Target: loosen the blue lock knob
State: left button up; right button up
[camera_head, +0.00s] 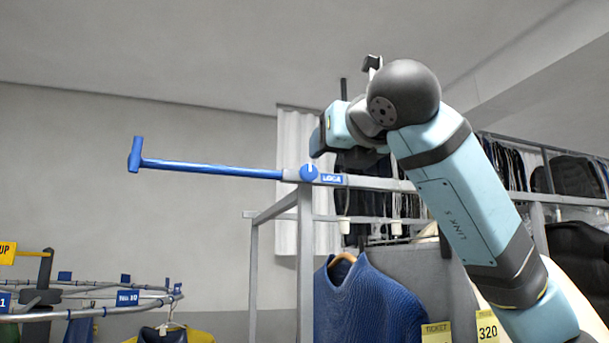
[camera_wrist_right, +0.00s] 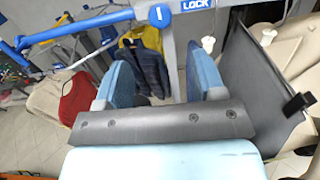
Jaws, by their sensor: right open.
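The blue lock knob (camera_head: 309,173) is round with a white line across it. It sits where the blue T-handled bar (camera_head: 215,168) meets the grey rail, beside a blue LOCK label (camera_head: 332,180). In the right wrist view the knob (camera_wrist_right: 159,14) shows at the top, beyond the fingertips. My right gripper (camera_wrist_right: 162,72) is open, with its two blue fingers apart and nothing held between them. My left gripper is in neither view.
A grey upright post (camera_head: 305,255) stands below the knob. A blue knit garment (camera_head: 368,304) hangs at its right, with yellow tickets near. A curved rail (camera_head: 90,310) with hung clothes is at lower left. The space left of the post is open.

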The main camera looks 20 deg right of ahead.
jog(key=p, duration=0.2)
send_near(310, 170)
jog(key=w, duration=0.1)
jog(key=w+p, duration=0.1)
jog(key=w, duration=0.6)
jog(key=shift+w+a+r, duration=0.1)
jog(key=shift+w+p, duration=0.4)
jog(key=shift+w, duration=0.45)
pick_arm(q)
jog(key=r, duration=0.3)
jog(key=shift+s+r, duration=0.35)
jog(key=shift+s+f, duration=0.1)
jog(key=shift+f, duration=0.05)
pick_arm(e)
jog(key=c, duration=0.9)
